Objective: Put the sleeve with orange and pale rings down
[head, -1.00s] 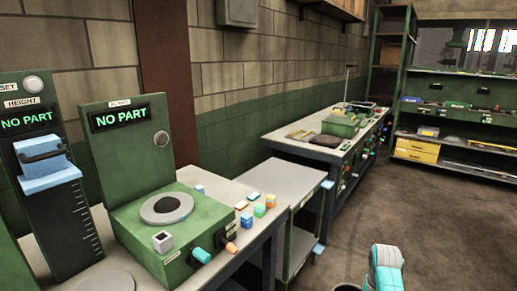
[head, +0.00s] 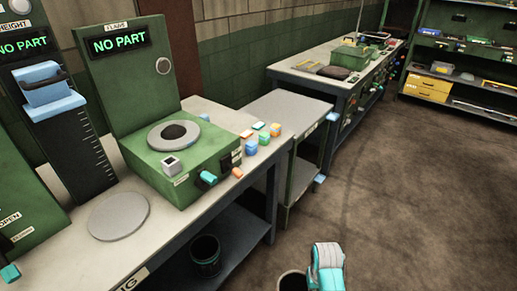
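No sleeve with orange and pale rings can be made out in the head view. My gripper is not in view, so what it holds cannot be seen. A teal and white part of my arm (head: 327,266) shows at the bottom edge. Several small coloured pieces, some with orange and pale parts, stand on the bench right of the green gauge box (head: 185,155); one is an orange and pale piece (head: 275,129). They are too small to tell whether any is a ringed sleeve. The display (head: 118,43) behind the gauge reads NO PART.
A round grey plate (head: 118,216) lies on the bench left of the gauge. A height gauge (head: 48,85) stands at the left, also reading NO PART. A lower grey table (head: 289,110) adjoins the bench. A dark bin (head: 205,256) is beneath. Floor at right is clear.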

